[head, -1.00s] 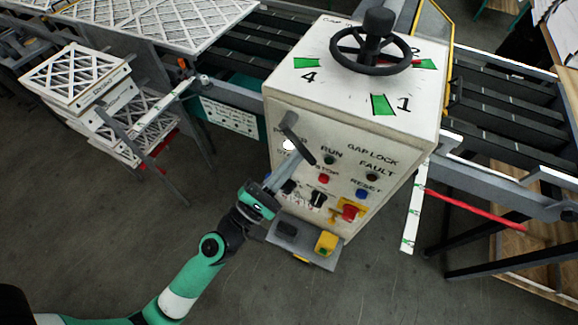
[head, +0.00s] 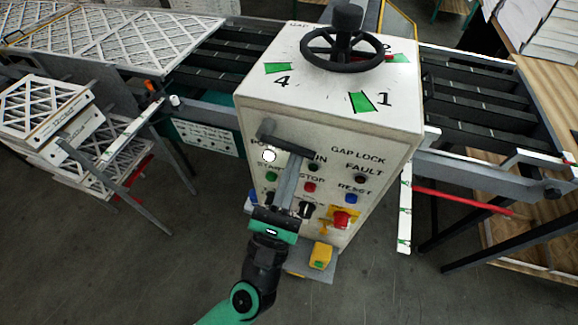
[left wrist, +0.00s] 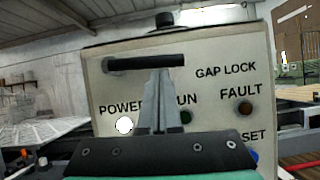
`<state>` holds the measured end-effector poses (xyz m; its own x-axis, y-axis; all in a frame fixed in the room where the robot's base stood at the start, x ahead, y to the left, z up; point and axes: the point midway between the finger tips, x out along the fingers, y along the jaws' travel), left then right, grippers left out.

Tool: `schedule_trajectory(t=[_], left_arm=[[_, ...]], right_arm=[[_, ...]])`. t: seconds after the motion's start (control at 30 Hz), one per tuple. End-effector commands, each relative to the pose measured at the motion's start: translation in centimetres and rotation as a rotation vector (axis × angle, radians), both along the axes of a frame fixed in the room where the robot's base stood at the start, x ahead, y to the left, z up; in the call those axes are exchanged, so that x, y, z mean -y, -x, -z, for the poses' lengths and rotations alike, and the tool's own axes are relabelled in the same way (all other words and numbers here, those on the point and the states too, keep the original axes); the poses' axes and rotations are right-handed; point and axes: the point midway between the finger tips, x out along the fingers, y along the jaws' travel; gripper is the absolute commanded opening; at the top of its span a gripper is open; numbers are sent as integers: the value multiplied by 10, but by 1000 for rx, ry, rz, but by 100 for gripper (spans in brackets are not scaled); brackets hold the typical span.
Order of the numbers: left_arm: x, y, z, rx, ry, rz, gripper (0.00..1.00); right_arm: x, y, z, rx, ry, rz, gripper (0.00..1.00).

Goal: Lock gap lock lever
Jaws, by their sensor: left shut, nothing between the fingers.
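The dark grey lever (head: 286,138) is on the upper left of the control box's front panel (head: 345,225). It slopes slightly down to the right in the head view and lies nearly level in the left wrist view (left wrist: 145,62). "GAP LOCK" is printed to its right. My left gripper (head: 291,158) is shut and empty, pointing up at the panel, with its fingertips right below the lever's right part. In the left wrist view the fingertips (left wrist: 160,74) meet the lever's lower edge in the picture; I cannot tell whether they touch. My right gripper is not in view.
Buttons and lamps, including a red stop knob (head: 342,219) on yellow, crowd the panel below the lever. A black handwheel (head: 343,62) stands on top. White filters (head: 40,110) are stacked at left; conveyor rails run along both sides.

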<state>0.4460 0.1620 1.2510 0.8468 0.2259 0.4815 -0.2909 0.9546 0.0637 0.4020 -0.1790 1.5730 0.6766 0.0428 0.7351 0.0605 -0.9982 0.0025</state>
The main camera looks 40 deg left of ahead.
Motion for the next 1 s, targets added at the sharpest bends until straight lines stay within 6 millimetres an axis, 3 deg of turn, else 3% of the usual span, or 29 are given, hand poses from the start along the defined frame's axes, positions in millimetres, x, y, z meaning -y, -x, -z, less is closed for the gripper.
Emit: schedule_trajectory(t=[0.7,0.87,1.0], left_arm=[[1,-1,-1,0,-5,0,0],[1,-3,18,-1,-4,0,0],[-1,-8,50,-1,-5,1,0]], right_arm=[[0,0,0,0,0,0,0],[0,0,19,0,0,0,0],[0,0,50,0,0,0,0]])
